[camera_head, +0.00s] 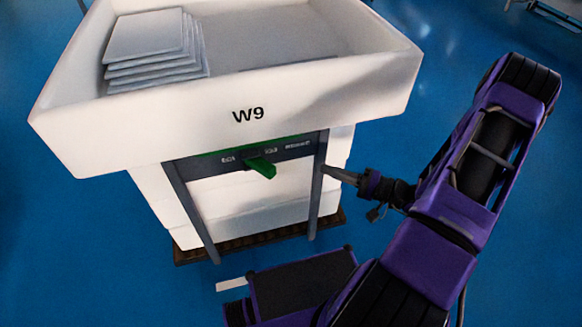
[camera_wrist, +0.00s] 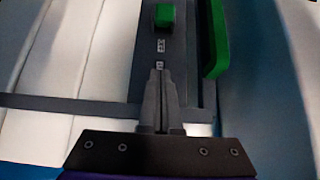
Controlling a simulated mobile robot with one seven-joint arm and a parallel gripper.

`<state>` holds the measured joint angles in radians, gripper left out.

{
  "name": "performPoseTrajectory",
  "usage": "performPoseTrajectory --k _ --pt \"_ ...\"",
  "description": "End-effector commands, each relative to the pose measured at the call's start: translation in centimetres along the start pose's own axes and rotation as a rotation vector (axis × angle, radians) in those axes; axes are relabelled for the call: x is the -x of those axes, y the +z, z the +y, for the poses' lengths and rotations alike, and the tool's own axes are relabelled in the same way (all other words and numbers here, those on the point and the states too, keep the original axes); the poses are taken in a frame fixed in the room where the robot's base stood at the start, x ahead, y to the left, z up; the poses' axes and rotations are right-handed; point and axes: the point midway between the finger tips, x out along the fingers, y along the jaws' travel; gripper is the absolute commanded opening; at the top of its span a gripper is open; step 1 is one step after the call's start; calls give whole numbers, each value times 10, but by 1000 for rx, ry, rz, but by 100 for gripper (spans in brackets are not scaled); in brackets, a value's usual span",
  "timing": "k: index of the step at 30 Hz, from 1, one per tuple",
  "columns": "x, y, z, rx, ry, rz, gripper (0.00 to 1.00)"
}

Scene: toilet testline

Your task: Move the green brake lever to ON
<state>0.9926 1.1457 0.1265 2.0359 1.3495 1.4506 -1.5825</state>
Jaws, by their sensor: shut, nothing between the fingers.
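The green brake lever (camera_head: 262,167) sticks out from a dark grey panel (camera_head: 292,149) under the front of the white W9 tub. It sits between the left label and the middle label; the small lettering is too blurred to read. In the wrist view the lever (camera_wrist: 164,15) is at the top, beyond my fingertips. My gripper (camera_head: 328,171) is to the right of the lever, near the right leg of the panel frame, and apart from the lever. In the wrist view my gripper (camera_wrist: 160,72) is shut with nothing in it, its tips near a panel label.
The white tub (camera_head: 130,140) overhangs the panel and holds a stack of pale plates (camera_head: 150,40). Dark frame legs (camera_head: 316,190) stand on both sides of the panel. A green strip (camera_wrist: 216,40) runs along the panel edge. The blue floor to the left is clear.

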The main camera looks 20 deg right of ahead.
Motion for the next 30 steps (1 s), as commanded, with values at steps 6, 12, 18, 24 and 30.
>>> performPoseTrajectory --k 6,12,18,24,30 --pt "-24 1 0 -1 -1 -5 0" --pt "-67 1 0 -1 -2 -6 0" --pt "-103 6 0 -5 0 -4 0" --pt "-108 32 0 -3 0 -2 0" --pt "-110 39 0 -1 0 -1 0"
